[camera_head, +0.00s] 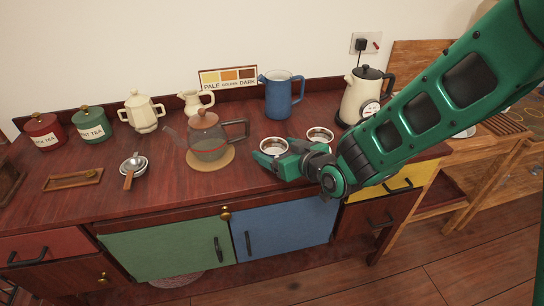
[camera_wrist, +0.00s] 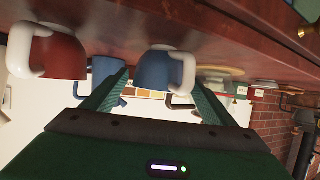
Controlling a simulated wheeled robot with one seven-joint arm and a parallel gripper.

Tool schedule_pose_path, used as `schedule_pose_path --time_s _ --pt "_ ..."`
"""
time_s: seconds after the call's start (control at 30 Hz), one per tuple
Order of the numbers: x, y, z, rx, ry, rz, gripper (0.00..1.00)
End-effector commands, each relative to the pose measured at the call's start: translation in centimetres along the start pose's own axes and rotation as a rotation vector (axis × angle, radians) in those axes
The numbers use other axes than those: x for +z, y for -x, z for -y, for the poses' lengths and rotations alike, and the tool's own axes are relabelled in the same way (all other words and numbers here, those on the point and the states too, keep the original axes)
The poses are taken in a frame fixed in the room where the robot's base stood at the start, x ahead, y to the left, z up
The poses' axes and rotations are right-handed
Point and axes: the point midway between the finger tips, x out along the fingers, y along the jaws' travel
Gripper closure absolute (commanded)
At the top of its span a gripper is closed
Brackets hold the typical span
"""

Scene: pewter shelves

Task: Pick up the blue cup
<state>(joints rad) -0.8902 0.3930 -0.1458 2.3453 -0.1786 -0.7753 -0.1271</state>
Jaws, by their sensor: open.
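The blue cup (camera_wrist: 157,70) shows upside down in the wrist view, with its white handle on the right. It sits between the two green fingers of my gripper (camera_wrist: 160,82), which is open. In the head view, my gripper (camera_head: 279,155) is low over the wooden counter, with its fingers around the near cup (camera_head: 273,147). That cup's pale rim and inside show, but my fingers hide much of its outer side. I cannot tell whether either finger touches it.
A red cup (camera_wrist: 55,55) stands close beside it. A blue pitcher (camera_head: 279,94) and a cream kettle (camera_head: 364,95) stand behind. A glass teapot (camera_head: 208,140) is to the left on a round mat. The counter's front strip is mostly clear.

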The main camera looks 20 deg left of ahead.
Motion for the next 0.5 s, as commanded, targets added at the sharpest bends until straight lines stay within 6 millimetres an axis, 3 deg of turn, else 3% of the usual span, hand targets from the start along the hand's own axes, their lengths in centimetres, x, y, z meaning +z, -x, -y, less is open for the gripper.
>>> schedule_pose_path --time_s 0.23,0.43,0.5 --pt "0.0 -0.19 0.01 0.0 0.0 0.0 0.21" --pt "0.0 -0.18 -0.01 0.0 0.0 0.0 0.66" --pt "-0.04 -0.18 -0.01 0.0 0.0 -0.001 0.69"
